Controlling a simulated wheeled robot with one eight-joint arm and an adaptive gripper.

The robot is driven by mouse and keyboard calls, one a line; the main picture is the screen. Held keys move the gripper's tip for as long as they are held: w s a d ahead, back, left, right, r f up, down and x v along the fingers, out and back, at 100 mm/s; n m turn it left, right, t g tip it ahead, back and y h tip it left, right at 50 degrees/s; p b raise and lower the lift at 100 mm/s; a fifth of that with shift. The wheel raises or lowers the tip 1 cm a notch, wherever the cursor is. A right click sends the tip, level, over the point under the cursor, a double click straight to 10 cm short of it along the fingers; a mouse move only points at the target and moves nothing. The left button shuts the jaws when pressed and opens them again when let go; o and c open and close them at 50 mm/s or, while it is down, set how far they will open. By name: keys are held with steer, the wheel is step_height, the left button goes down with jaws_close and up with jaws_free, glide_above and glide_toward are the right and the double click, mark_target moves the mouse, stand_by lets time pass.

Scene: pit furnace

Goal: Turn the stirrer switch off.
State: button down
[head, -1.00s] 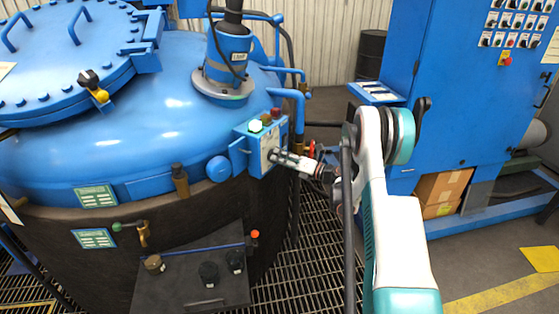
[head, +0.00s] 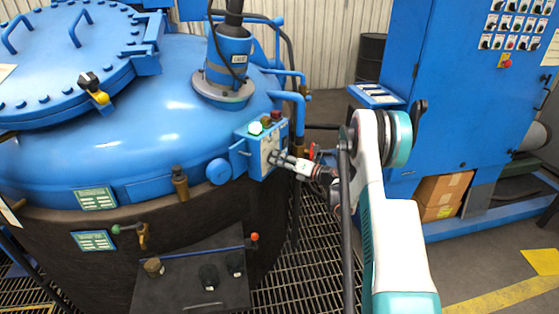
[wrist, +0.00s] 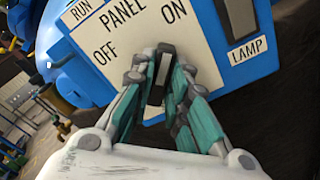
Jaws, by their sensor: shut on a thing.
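The stirrer control box (head: 262,148) is a small blue box with a pale label plate on the side of the blue furnace vessel. A dark switch handle (wrist: 160,68) stands on the plate between the OFF and ON marks. My gripper (wrist: 160,85) has its teal-padded fingers on both sides of this handle and is shut on it. In the head view my gripper (head: 278,158) reaches the box from the right. The fingers partly hide the switch's base.
The blue vessel (head: 130,130) fills the left. A tall blue cabinet (head: 450,90) stands at right. Pipes run close behind the box. Grated floor lies below.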

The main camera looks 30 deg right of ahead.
steer(key=n+b, duration=0.1)
steer(key=n, duration=0.7)
steer(key=shift+a+n+b, duration=0.15)
steer(key=shift+n+b, duration=0.15)
steer(key=shift+b, duration=0.1)
steer(key=n, duration=0.4)
steer(key=shift+s+n, duration=0.1)
steer(key=shift+n, duration=0.2)
steer(key=shift+a+n, duration=0.1)
steer(key=shift+n, duration=2.1)
steer(key=c, duration=1.6)
jaws_free()
steer(key=shift+o, duration=0.2)
